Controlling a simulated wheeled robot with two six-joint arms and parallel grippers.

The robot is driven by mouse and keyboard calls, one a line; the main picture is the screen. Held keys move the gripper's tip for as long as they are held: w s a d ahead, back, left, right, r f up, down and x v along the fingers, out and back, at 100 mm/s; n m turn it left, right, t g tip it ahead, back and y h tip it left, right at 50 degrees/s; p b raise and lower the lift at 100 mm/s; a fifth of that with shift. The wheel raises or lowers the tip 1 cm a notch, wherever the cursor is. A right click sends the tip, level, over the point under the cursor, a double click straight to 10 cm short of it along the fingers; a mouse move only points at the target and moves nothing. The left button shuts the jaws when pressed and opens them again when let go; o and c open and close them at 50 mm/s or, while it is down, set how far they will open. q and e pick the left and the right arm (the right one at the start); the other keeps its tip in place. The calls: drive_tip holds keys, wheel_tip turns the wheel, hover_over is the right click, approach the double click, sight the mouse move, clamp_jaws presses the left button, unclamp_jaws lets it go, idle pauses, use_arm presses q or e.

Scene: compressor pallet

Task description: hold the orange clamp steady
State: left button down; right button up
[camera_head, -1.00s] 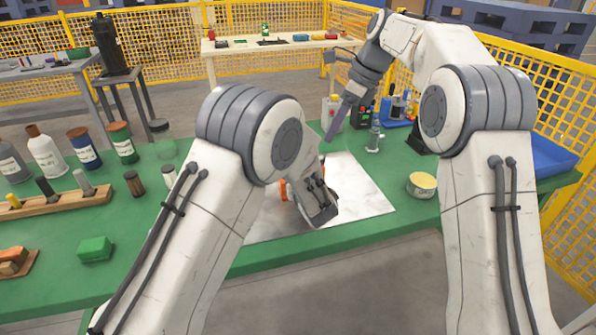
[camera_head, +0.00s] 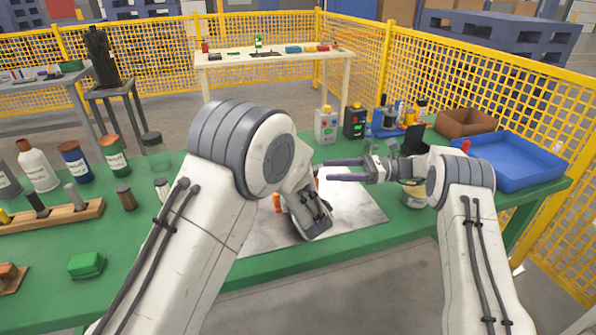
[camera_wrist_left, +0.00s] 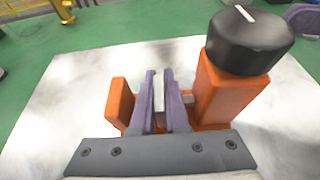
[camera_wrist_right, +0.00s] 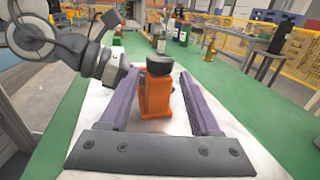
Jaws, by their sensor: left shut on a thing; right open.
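In the head view only bits of the orange clamp (camera_head: 277,203) show, as my left arm covers the rest. My left gripper (camera_wrist_left: 159,74) is shut on the orange clamp (camera_wrist_left: 225,92), with its purple fingers either side of a thin grey middle part. My right gripper (camera_head: 322,171) is open and empty, and its fingers point left towards the clamp. In the right wrist view the orange clamp (camera_wrist_right: 156,97) stands ahead, framed between the spread fingers.
A blue tray (camera_head: 510,163) and a brown box (camera_head: 464,122) are at the right. Bottles (camera_head: 38,165), a wooden rack (camera_head: 60,218) and a green block (camera_head: 86,265) are at the left. The sheet's front right is bare.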

drive_tip(key=a, duration=0.9)
drive_tip(key=shift+s+a, duration=0.25)
drive_tip(key=shift+a, duration=0.1)
drive_tip(key=shift+c, duration=0.3)
clamp_jaws()
